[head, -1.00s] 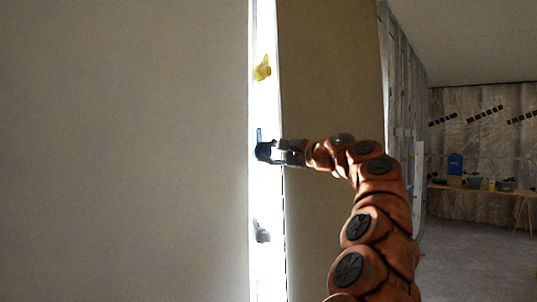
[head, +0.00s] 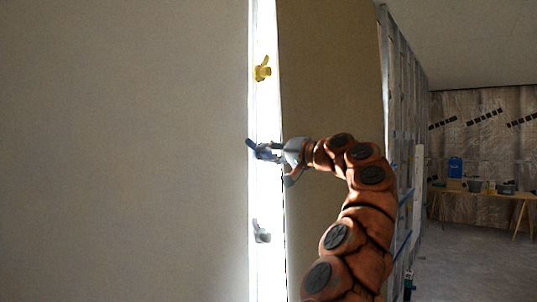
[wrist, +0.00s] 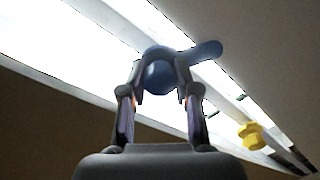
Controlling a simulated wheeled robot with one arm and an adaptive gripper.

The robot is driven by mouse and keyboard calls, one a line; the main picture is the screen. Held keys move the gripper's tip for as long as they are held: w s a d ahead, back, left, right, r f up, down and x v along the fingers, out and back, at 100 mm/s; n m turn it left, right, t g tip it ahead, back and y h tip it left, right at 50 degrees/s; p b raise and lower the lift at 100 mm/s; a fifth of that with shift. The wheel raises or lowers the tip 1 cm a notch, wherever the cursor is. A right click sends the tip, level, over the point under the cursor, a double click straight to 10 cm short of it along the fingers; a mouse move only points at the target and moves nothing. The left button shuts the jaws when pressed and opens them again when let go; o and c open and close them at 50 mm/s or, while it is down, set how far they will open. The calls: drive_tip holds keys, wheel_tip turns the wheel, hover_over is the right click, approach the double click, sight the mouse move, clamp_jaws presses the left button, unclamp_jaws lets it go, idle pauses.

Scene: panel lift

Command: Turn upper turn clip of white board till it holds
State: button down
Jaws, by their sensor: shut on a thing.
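A blue turn clip (head: 262,152) sits on the bright strip between two panels in the head view, at mid height. Its tab points up and left and reaches the edge of the large pale board (head: 120,150). My gripper (head: 277,152) comes from the right and is shut on the clip's body. In the wrist view, my gripper (wrist: 160,78) has a finger on each side of the blue clip (wrist: 162,74), whose tab sticks out to the right. A yellow clip (head: 262,69) is above it and a grey clip (head: 261,232) below.
A brown panel (head: 330,80) stands right of the bright strip, behind my arm. Metal studs (head: 398,80) run along the wall beyond it. A workbench (head: 480,191) with a blue container and bins stands far right, with open floor before it.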

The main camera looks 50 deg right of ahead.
drive_tip(key=n, duration=0.5)
drive_tip(key=shift+f+n, duration=0.1)
drive_tip(key=shift+n, duration=0.3)
idle(0.4)
drive_tip(key=c, duration=0.8)
unclamp_jaws()
